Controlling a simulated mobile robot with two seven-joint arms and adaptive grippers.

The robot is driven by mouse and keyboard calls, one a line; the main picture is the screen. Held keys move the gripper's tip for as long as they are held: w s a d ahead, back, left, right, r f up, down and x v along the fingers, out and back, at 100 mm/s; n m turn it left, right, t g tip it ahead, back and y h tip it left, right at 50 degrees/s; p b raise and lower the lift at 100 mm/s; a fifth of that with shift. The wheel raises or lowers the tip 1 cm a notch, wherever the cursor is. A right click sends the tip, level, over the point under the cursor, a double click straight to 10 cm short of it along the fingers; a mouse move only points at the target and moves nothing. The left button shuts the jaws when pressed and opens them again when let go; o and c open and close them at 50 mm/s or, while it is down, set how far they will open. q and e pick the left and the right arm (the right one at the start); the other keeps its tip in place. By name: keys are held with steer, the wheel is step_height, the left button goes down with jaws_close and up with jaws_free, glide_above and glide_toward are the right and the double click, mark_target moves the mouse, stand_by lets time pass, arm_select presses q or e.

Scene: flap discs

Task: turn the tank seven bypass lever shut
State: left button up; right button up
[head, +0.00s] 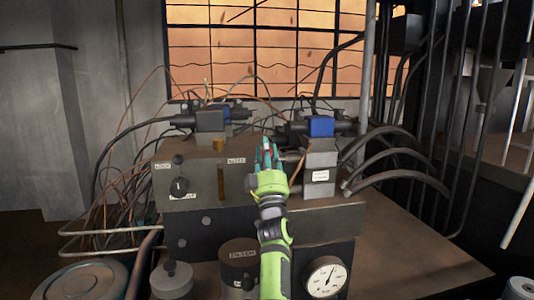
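My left gripper (267,153) reaches up from the bottom middle, in front of the grey valve block (205,180). Its teal fingers point up and away beside the block's right part, with a small reddish patch between them. I cannot tell if they are open or shut, or if they touch anything. The block's front bears a dark round knob (179,187) and several small labels too small to read. I cannot make out for certain which part is the tank seven bypass lever. My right gripper is not in view.
Two blue-capped valves (320,126) (210,120) with black cables sit on top. A pressure gauge (326,276) and a dark cylinder (239,262) stand lower in front. Thick hoses (400,157) run right; thin copper lines (112,200) tangle at left. The bench top (420,250) at right is clear.

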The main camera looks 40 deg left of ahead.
arm_select(q)
steer(key=shift+o, duration=0.5)
steer(key=shift+r, duration=0.1)
steer(key=shift+s+d+f, duration=0.1)
steer(key=shift+d+f, duration=0.05)
steer(key=shift+f, duration=0.1)
steer(key=v, duration=0.7)
